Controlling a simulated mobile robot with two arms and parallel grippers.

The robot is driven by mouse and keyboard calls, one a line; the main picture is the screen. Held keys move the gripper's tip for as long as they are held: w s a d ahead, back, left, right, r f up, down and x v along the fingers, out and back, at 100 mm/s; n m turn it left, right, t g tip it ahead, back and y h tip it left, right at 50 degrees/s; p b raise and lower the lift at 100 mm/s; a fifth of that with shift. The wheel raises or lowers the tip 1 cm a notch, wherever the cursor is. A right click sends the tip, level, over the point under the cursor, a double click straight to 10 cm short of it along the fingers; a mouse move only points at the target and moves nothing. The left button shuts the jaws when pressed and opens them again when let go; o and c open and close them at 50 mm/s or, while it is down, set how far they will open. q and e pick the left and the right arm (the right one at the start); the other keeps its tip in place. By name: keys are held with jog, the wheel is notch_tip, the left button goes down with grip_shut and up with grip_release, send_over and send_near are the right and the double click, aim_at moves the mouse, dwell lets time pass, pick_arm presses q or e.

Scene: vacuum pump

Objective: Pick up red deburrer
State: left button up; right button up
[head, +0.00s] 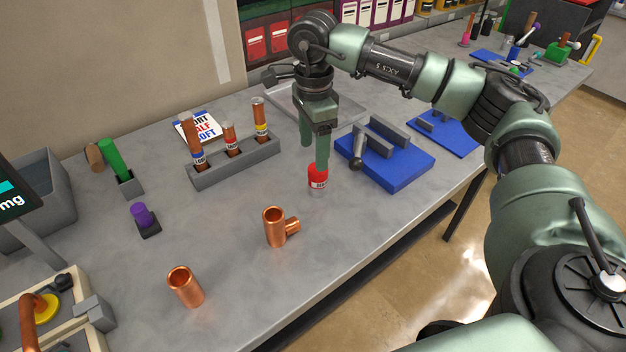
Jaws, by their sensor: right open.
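The red deburrer (317,177), a short red cylinder with a pale label band, stands upright on the grey workbench, right of the picture's middle. My right gripper (313,156) points straight down over it with its two green fingers apart. The nearer fingertip overlaps the deburrer's top in the picture. The other finger is farther back and to the left. I cannot tell whether the nearer finger touches the deburrer. My left gripper is not in view.
A copper tee (275,227) and a copper coupling (185,287) stand in front. A grey rack (235,163) with several labelled copper tubes is left, and a blue vise base (385,165) is close right. A grey tray (345,106) lies behind. The bench's front edge is clear.

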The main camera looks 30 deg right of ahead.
aim_at(318, 180)
jog(key=f, duration=0.2)
jog(key=f+p, duration=0.1)
jog(key=f, duration=0.1)
jog(key=f+p, duration=0.1)
jog(key=f, duration=0.1)
jog(key=shift+s+d+f, duration=0.1)
jog(key=shift+s+d, duration=0.25)
jog(key=shift+f, duration=0.45)
grip_shut()
